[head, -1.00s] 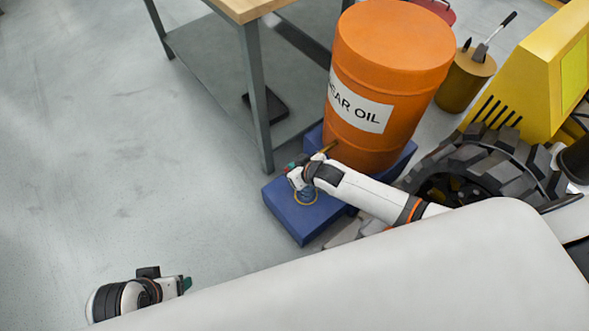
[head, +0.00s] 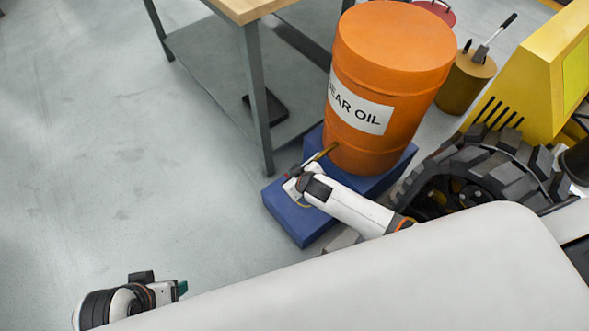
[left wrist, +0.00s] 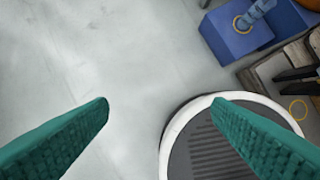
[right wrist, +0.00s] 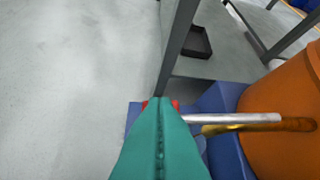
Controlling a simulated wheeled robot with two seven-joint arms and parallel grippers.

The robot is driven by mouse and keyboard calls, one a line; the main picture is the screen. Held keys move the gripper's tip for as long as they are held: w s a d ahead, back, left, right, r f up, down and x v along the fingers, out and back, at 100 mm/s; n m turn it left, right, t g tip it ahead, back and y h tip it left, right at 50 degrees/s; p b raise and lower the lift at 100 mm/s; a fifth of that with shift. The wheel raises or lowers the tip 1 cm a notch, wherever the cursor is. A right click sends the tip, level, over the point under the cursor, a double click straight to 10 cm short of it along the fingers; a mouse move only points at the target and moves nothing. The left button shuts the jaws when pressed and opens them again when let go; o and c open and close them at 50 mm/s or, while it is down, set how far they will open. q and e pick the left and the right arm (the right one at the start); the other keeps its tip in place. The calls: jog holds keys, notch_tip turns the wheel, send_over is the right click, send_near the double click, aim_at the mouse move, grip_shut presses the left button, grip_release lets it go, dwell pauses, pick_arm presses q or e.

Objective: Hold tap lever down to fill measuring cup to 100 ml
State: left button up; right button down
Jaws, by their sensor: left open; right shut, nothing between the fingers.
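A brass tap (head: 326,151) sticks out low on the orange gear oil drum (head: 400,65). In the right wrist view the tap (right wrist: 240,127) lies beside a silver lever bar (right wrist: 240,118) with a red end (right wrist: 176,104) behind my fingers. My right gripper (right wrist: 160,103) is shut and empty, its tips overlapping the red end; I cannot tell whether they touch. A pale bluish clear shape, apparently the measuring cup (left wrist: 259,10), stands on the lower blue block (left wrist: 228,40) near a yellow ring. My arm mostly hides it in the head view; its level is unreadable. My left gripper (head: 183,289) is open, away from everything.
The drum stands on a higher blue block (head: 385,180). A workbench (head: 245,8) with a grey leg stands left of the drum. A large black tyre (head: 480,175) and a yellow machine (head: 540,80) are at right. The floor at left is clear.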

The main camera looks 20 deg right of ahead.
notch_tip(320, 180, down, 3)
jog(key=shift+s+a+r+n+t+h+b, duration=0.1)
jog(key=shift+n+t+h+b, duration=0.35)
jog(key=shift+h+b, duration=0.5)
jog(key=shift+d+f+n+h+b, duration=0.25)
jog(key=shift+f+b, duration=0.65)
jog(key=shift+b, duration=0.05)
pick_arm(q)
jog(key=w+d+t+h, duration=0.1)
jog(key=w+d+t, duration=0.1)
jog(key=w+t, duration=0.3)
jog(key=w+r, duration=0.1)
jog(key=w, duration=0.1)
jog(key=shift+w+d, duration=0.25)
jog(key=shift+w, duration=0.15)
pick_arm(e)
jog(key=shift+r, duration=0.1)
pick_arm(q)
jog(key=shift+s+f, duration=0.1)
pick_arm(e)
jog(key=shift+r, duration=0.1)
